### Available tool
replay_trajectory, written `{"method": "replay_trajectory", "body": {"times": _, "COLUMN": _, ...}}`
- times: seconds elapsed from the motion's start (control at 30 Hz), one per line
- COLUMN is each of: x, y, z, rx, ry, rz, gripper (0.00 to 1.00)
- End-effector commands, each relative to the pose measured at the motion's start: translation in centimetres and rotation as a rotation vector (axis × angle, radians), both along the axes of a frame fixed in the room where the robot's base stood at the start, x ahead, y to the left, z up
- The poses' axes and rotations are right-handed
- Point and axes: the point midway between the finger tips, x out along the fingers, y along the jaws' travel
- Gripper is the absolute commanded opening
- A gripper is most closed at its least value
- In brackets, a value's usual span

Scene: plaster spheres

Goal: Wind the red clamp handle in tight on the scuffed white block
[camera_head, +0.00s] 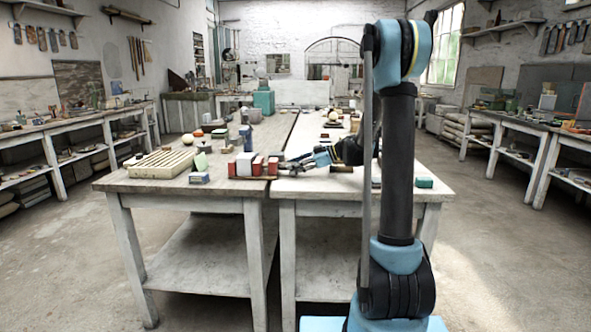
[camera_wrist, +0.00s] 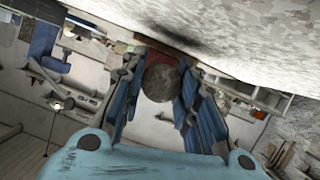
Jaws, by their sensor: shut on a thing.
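The pale block (camera_head: 244,165), whose scuffs are too small to make out, stands near the front of the tables in the head view. Red parts (camera_head: 257,166) sit against its right side, with another red piece (camera_head: 273,166) just right of them. My gripper (camera_head: 287,163) reaches in from the right, low over the table, its tips beside that red piece. In the wrist view my gripper (camera_wrist: 160,90) has its blue fingers either side of a dark round end (camera_wrist: 158,82), with red (camera_wrist: 166,60) behind it. The fingers are shut on this handle. The clamp's contact with the block is hidden.
A slatted wooden rack (camera_head: 160,163) lies left on the near table. A small blue box (camera_head: 199,178) and a green block (camera_head: 424,183) lie near the front edges. Pale spheres and bottles stand farther back. The table's front right is mostly clear.

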Motion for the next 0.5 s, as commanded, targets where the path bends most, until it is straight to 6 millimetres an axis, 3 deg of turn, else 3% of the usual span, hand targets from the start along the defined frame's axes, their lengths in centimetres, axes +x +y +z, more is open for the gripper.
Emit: {"method": "replay_trajectory", "body": {"times": 0.5, "x": 0.51, "y": -0.03, "z": 0.10, "rx": 0.016, "ry": 0.395, "rz": -0.003, "gripper": 0.05}}
